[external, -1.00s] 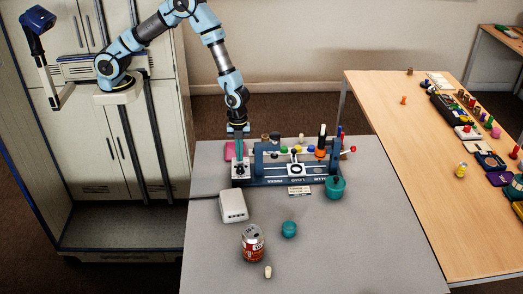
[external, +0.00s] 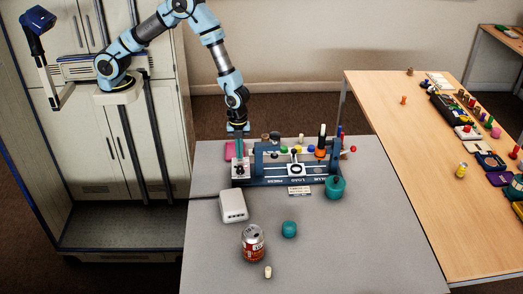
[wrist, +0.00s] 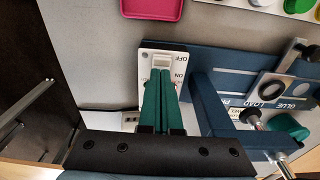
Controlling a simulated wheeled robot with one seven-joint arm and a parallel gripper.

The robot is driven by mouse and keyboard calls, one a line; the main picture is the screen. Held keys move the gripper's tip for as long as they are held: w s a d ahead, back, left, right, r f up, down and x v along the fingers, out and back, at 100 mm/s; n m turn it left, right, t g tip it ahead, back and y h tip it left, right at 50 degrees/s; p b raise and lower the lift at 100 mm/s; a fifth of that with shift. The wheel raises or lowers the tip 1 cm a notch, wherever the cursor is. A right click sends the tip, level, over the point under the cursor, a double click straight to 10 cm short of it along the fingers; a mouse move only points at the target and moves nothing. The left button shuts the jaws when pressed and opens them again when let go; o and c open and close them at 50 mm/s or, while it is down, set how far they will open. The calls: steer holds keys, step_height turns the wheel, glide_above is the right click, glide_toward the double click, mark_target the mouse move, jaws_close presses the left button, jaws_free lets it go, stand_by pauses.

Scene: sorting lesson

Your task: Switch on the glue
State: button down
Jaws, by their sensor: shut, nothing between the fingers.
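A blue fixture (external: 305,181) stands on the grey table, with PRESS, LOAD and GLUE lettered along its front. At its left end is a white switch panel (external: 240,173). The panel also shows in the wrist view (wrist: 150,52), marked OFF at the far side and ON nearer me. My gripper (external: 239,157) points down over this panel. In the wrist view its green fingers (wrist: 160,74) are together and empty, with their tips by the ON mark. They hide part of the switch (wrist: 161,61), so I cannot tell its position or whether the tips touch it.
A pink tray (wrist: 152,8) lies behind the panel. A white box (external: 233,206), a can (external: 253,243), a teal lidded pot (external: 289,229) and a larger teal pot (external: 335,187) stand in front of the fixture. The fixture's blue upright (wrist: 208,105) is close right of my fingers.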

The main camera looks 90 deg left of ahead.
mark_target(240, 162)
steer(key=shift+r, duration=0.1)
steer(key=r+p, duration=0.2)
steer(key=r, duration=0.1)
steer(key=r+p, duration=0.1)
steer(key=shift+d+r, duration=0.15)
steer(key=shift+d, duration=0.1)
step_height(240, 162, up, 10)
steer(key=d+b, duration=0.1)
steer(key=b, duration=0.2)
steer(key=shift+d+f, duration=0.2)
steer(key=shift+f, duration=0.05)
steer(key=s+a+r+n, duration=0.2)
steer(key=s+a+n, duration=0.6)
steer(key=s+a, duration=0.1)
steer(key=s+a+r+n+t, duration=0.1)
steer(key=s+a+r+n, duration=0.2)
steer(key=s+a+n, duration=0.5)
steer(key=a+n, duration=0.1)
steer(key=a, duration=0.2)
steer(key=shift+s+r+t+y, duration=0.15)
steer(key=shift+s+t+y, duration=0.15)
steer(key=shift+s+y, duration=0.1)
